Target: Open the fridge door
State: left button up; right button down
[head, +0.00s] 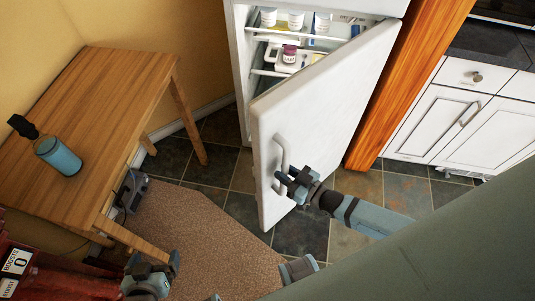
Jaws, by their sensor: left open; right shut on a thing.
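The white fridge door (320,115) stands partly open, swung out toward me, with its hinge side at the right. Its handle (282,158) is a white vertical bar near the door's free edge. My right gripper (286,180) is shut on the lower part of the handle, its arm coming in from the lower right. The fridge's inside (262,55) shows behind the door, with several containers on its shelves. My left gripper (150,272) is open at the bottom left, far from the door and near the table's front leg.
A wooden table (110,95) with a blue bottle (58,156) stands at the left. A brown rug (195,235) and dark floor tiles (215,165) lie before the fridge. White cabinets (425,125) are at the right. A red object (40,265) is at the lower left.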

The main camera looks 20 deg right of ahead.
jog(key=s+d+n+g+y, duration=0.6)
jog(key=s+d+g+y, duration=0.1)
jog(key=s+d, duration=1.3)
jog(key=shift+s+d+b, duration=0.15)
jog(key=shift+s+b, duration=0.25)
jog(key=shift+s, duration=0.9)
jog(key=c, duration=1)
grip_release()
jog(key=shift+n, duration=0.3)
jog(key=shift+d, duration=0.1)
jog(key=b+v, duration=0.1)
jog(key=v, duration=1.2)
jog(key=shift+s+d+r, duration=0.1)
jog(key=shift+d+r, duration=0.05)
jog(key=shift+d, duration=0.2)
